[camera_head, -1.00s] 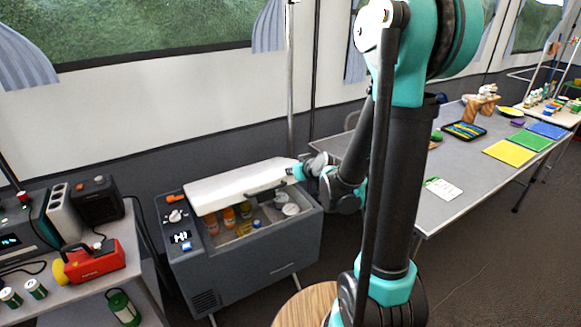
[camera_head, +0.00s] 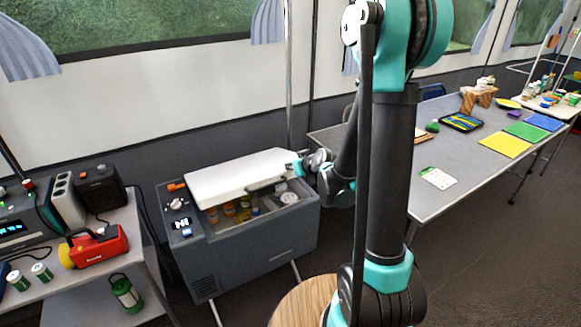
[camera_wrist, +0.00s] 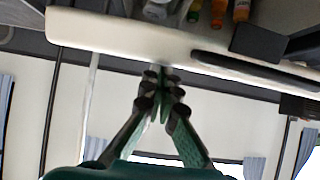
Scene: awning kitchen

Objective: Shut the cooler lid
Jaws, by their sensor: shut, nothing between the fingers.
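The grey cooler (camera_head: 250,247) stands on legs left of my arm. Its white lid (camera_head: 240,176) is partly raised, tilted over the opening, with bottles and round containers visible inside under its front edge. My gripper (camera_head: 297,168) is at the right end of the lid in the head view. In the wrist view, the lid (camera_wrist: 120,38) spans the top with its dark handle (camera_wrist: 255,70), and my gripper (camera_wrist: 160,72) has its fingertips together at the lid's edge. The fingers are shut and hold nothing. Whether they touch the lid I cannot tell.
A side table at left carries a red torch (camera_head: 98,247), a dark speaker box (camera_head: 97,188) and cans. A long grey table (camera_head: 440,200) stands at right with mats and a tray. A vertical pole (camera_head: 290,80) rises behind the cooler.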

